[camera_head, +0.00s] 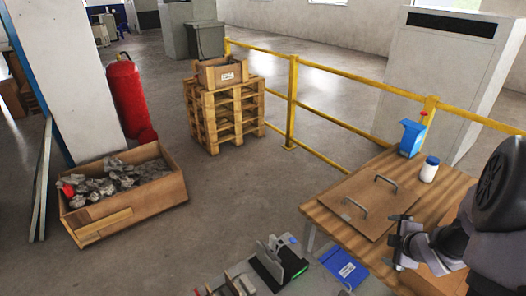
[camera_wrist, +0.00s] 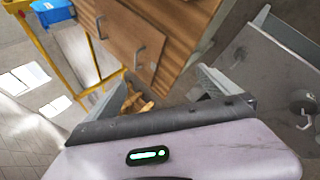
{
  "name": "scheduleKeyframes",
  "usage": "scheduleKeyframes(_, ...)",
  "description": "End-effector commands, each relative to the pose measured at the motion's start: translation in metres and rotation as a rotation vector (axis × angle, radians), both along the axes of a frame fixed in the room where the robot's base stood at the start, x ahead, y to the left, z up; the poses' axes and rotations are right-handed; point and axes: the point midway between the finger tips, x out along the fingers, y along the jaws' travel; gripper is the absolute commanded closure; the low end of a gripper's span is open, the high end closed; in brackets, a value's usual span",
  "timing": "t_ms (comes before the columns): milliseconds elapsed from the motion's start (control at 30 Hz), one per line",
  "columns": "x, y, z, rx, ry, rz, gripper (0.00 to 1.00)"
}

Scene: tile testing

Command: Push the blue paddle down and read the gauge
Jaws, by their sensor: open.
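I cannot make out a clear blue paddle or a gauge in either view. Blue things in the head view are a small blue container (camera_head: 411,138) on the far table edge and a flat blue labelled object (camera_head: 345,268) below the table's front edge. A grey device (camera_head: 280,262) with a green light and a small blue part is at the bottom. My gripper (camera_head: 402,243) is open and empty beside the table's front right part. Its spread fingers also show in the wrist view (camera_wrist: 162,88), with no object between them.
The wooden table (camera_head: 330,222) carries a brown board (camera_head: 368,205) with two metal handles and a white bottle (camera_head: 429,169). A yellow railing (camera_head: 292,90) runs behind. A wooden crate (camera_head: 125,210) and stacked pallets (camera_head: 225,115) stand left, with open floor between.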

Motion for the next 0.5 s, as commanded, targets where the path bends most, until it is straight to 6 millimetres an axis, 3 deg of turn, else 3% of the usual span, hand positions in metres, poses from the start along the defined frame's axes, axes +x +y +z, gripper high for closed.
scheduleKeyframes(33,0.002,0.015,0.048,0.037,-0.021,-0.148,0.0)
scheduleKeyframes(100,-0.013,0.043,0.103,0.156,-0.052,-0.394,0.0)
scheduleKeyframes(167,-0.036,0.078,0.141,0.297,-0.08,-0.591,0.0)
scheduleKeyframes(200,-0.056,0.106,0.16,0.41,-0.092,-0.712,0.0)
scheduleKeyframes(300,-0.112,0.179,0.188,0.712,-0.068,-0.961,0.0)
scheduleKeyframes(400,-0.163,0.24,0.199,0.958,0.019,-1.12,0.0)
scheduleKeyframes(500,-0.199,0.281,0.203,1.111,0.116,-1.211,0.0)
